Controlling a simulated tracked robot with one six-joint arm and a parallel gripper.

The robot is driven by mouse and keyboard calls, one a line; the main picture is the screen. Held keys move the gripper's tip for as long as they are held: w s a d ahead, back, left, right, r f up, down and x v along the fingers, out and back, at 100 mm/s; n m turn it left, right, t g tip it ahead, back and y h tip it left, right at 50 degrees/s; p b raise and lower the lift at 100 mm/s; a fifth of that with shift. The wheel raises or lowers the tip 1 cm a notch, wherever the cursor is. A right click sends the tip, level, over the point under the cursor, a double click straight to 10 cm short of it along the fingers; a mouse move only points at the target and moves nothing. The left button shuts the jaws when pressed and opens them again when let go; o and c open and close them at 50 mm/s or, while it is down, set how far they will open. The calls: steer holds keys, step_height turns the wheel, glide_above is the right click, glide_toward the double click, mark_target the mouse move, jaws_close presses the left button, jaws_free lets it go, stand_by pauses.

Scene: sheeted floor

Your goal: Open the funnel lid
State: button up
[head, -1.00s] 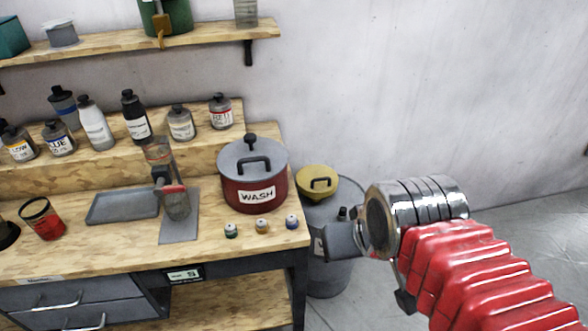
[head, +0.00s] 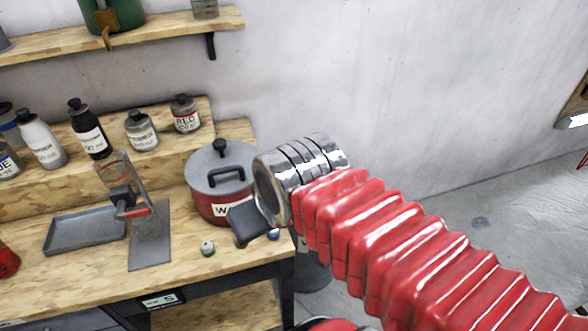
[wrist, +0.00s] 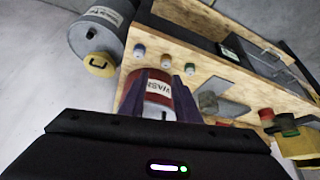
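A yellow lid with a dark handle (wrist: 101,64), which looks like the funnel lid, lies on the grey drum (wrist: 92,30) in the wrist view, left of the bench. It looks shut. In the head view my arm hides the lid, and only a part of the drum (head: 312,272) shows. My gripper (wrist: 158,88) is open in the wrist view. Its two purple fingers stand apart, with the red WASH pot (wrist: 158,97) seen between them and nothing held. In the head view the gripper's dark body overlaps the front of the pot; the fingers are not clear there.
The wooden bench (head: 195,268) carries the grey-lidded pot (head: 210,205), small capped jars (head: 207,248), a dispenser stand (head: 148,225) and a grey tray (head: 90,230). Bottles (head: 140,132) stand on the raised step behind. The floor (head: 500,225) at the right is mostly clear.

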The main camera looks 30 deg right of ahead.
stand_by(0.3)
steer(key=w+d+f+n+g, duration=0.1)
steer(key=w+d+f+n, duration=0.4)
steer(key=w+d, duration=0.5)
steer(key=w+d+f+n+g, duration=0.1)
steer(key=w+d+f+n, duration=0.4)
steer(key=w+d, duration=0.5)
steer(key=w+d+f+n+g, duration=0.1)
steer(key=w+d+f+n, duration=0.4)
steer(key=w+d, duration=0.5)
steer(key=shift+w+f+h, duration=0.3)
steer(key=shift+w+f, duration=0.05)
steer(key=shift+f, duration=0.15)
steer(key=shift+f, duration=0.1)
steer(key=x, duration=1.3)
steer(key=shift+s+f, duration=0.15)
steer(key=shift+f, duration=0.25)
